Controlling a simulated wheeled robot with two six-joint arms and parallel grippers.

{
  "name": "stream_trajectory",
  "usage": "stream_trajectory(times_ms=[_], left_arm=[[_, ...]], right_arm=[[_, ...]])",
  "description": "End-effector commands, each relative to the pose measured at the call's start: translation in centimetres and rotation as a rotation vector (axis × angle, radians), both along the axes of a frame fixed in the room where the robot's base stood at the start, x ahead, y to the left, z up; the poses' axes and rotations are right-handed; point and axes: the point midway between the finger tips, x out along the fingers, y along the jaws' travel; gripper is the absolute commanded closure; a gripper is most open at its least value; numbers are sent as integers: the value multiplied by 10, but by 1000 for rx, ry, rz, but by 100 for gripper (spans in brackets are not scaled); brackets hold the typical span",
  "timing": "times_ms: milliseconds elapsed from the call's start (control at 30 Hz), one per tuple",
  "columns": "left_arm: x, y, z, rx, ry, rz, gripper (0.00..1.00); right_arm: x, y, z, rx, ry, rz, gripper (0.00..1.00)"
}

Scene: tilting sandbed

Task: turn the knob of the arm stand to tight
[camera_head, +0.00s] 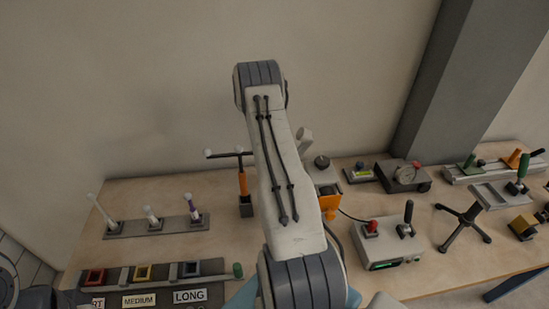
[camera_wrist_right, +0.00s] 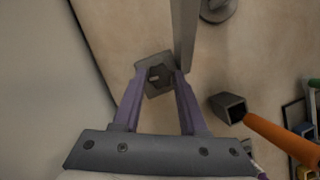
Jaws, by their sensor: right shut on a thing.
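In the right wrist view, my right gripper (camera_wrist_right: 160,72) has two purple fingers on either side of a dark, many-sided knob (camera_wrist_right: 158,78) set in a grey block. It is shut on this knob. A long grey bar (camera_wrist_right: 184,30) of the arm stand runs up the picture from beside the right fingertip. The knob's markings and turn angle cannot be read. In the head view my right arm covers the middle of the bench and hides its gripper and the knob. My left gripper is not in view.
An orange-handled T-shaped tool (camera_head: 243,184) stands in a dark holder left of my arm; its handle (camera_wrist_right: 275,134) also shows in the wrist view. A grey box (camera_head: 386,247) with a red button and black lever stands to the right. The wall (camera_head: 160,80) is close behind.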

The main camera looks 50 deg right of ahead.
Motion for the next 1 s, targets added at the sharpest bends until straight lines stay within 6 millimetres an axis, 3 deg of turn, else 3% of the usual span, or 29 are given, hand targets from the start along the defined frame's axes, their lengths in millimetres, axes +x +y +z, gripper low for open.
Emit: stream_trajectory(times_ms=[700, 1000], left_arm=[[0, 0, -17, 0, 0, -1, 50], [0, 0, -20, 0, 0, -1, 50]], right_arm=[[1, -5, 0, 0, -3, -558, 100], [1, -6, 1, -1, -3, -701, 100]])
